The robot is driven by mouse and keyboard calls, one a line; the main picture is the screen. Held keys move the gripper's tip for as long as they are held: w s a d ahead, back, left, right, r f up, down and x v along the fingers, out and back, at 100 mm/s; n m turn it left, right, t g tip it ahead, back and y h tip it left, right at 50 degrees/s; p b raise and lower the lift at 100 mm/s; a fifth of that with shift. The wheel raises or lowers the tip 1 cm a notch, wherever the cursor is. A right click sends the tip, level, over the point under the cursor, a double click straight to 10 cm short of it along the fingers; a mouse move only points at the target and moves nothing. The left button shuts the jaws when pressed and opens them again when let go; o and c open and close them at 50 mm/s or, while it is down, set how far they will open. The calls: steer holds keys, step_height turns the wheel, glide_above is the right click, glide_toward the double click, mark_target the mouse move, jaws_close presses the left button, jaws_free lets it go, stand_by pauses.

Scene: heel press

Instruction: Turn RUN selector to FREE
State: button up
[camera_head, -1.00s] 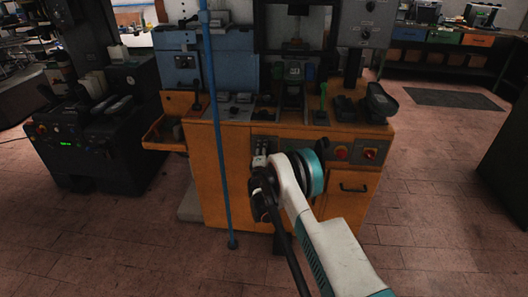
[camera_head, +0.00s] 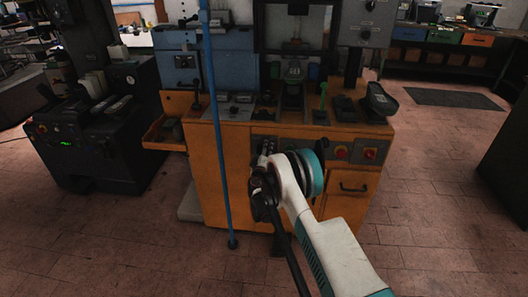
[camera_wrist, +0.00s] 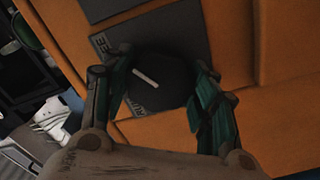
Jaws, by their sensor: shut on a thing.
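The RUN selector (camera_wrist: 165,78) is a dark round knob with a white pointer line, on a dark grey label plate (camera_wrist: 180,35) in the wrist view. White letters, partly readable as the end of FREE, stand at the plate's upper left; another label at the lower left is partly covered. The pointer line slants from upper left to lower right, between the two labels. My gripper (camera_wrist: 163,90) has its two green-padded fingers on either side of the knob, shut on it. In the head view my gripper (camera_head: 265,155) is at the orange cabinet's front panel and hides the selector.
The orange press cabinet (camera_head: 222,170) carries red knobs (camera_head: 370,154) right of my arm and a drawer with a black handle. A blue upright pole (camera_head: 225,190) stands close left of my gripper. An open orange tray (camera_head: 165,135) juts out left.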

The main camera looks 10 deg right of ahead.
steer(key=shift+f+m, duration=0.1)
steer(key=shift+m, duration=0.2)
steer(key=o, duration=1.1)
steer(key=v, duration=1.2)
